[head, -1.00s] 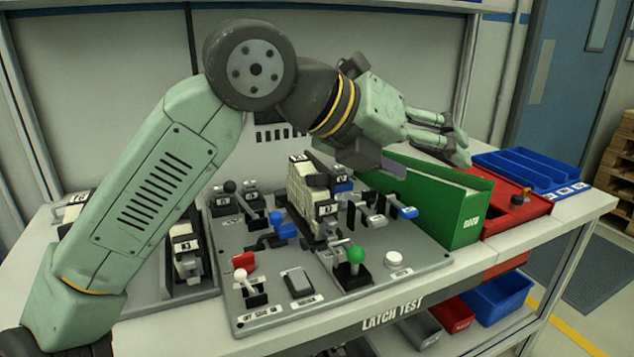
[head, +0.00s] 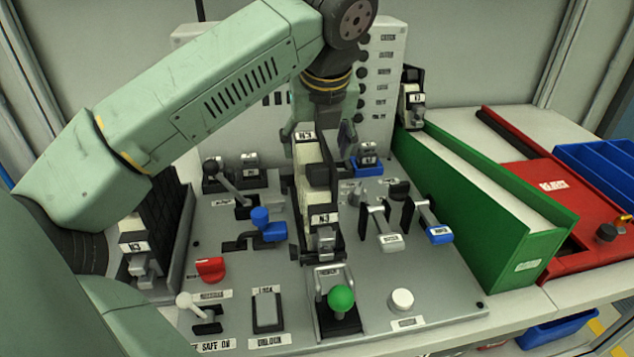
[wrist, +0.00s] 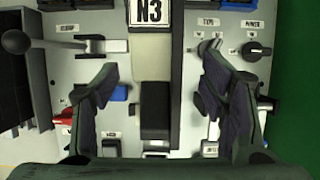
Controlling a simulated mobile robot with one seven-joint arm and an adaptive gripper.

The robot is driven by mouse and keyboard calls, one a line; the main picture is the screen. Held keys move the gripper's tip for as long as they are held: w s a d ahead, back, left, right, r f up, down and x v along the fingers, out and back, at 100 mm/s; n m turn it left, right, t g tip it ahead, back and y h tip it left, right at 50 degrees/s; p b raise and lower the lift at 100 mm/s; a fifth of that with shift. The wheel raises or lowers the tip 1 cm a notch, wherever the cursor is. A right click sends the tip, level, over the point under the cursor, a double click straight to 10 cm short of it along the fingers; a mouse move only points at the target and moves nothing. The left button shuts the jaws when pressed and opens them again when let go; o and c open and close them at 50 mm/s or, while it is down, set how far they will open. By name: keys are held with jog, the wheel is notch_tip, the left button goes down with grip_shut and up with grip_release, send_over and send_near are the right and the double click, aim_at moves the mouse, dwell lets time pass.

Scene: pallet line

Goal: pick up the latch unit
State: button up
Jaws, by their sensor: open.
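The latch unit (head: 314,190), cream and black with N3 labels, stands upright in the middle of the grey test panel (head: 225,300). My gripper (head: 322,142) is open over its back part and points down. In the wrist view the latch unit (wrist: 153,65) runs between my two open fingers (wrist: 160,88), with a visible gap on each side. Neither finger appears to touch it. My gripper and arm hide part of the area behind the unit.
A similar N3 unit (head: 135,235) stands at left, and another (head: 411,97) at the back right. Levers crowd the panel, including a blue one (head: 268,228) and a green knob (head: 341,298). A green bin (head: 545,250) and red tray (head: 540,185) lie right.

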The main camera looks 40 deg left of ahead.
aim_at(313, 155)
jog(key=shift+x, duration=0.8)
jog(key=p+x, duration=0.1)
jog(key=x, duration=0.1)
jog(key=p+x, duration=0.1)
jog(key=x, duration=0.1)
jog(key=shift+s+a+f, duration=0.1)
jog(key=shift+s+a, duration=0.05)
jog(key=shift+s, duration=0.05)
jog(key=shift+w+a+f, duration=0.15)
jog(key=shift+f, duration=0.45)
jog(key=shift+c, duration=0.5)
jog(key=shift+r, duration=0.1)
jog(key=c, duration=1.5)
jog(key=shift+o, duration=0.2)
jog(key=shift+r, duration=0.1)
